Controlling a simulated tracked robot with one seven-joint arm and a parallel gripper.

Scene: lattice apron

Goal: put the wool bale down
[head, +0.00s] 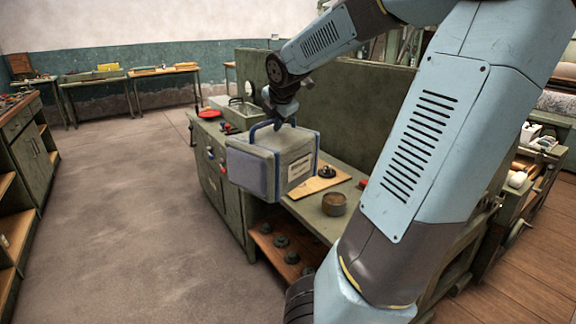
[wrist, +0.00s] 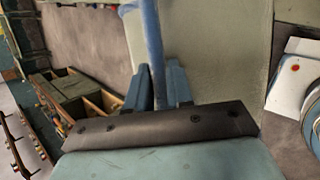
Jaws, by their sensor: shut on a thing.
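The wool bale (head: 268,165) is a grey block with blue edges, a pale label and a blue carrying handle. My gripper (head: 283,120) is above it, shut on the handle, and the bale hangs below, roughly upright. In the wrist view my gripper (wrist: 158,90) has its two fingers on either side of the blue handle (wrist: 152,40). In the head view the bale overlaps the green workbench (head: 232,195) and hides part of its top. I cannot tell the exact gap between the bale and the bench.
On the bench are a wooden board (head: 328,182) with a dark knobbed object, a brown round tin (head: 334,204), a metal sink-like box (head: 243,112) and a red dish (head: 209,114). A green panel (head: 350,100) stands behind. The floor (head: 110,200) to the left is clear.

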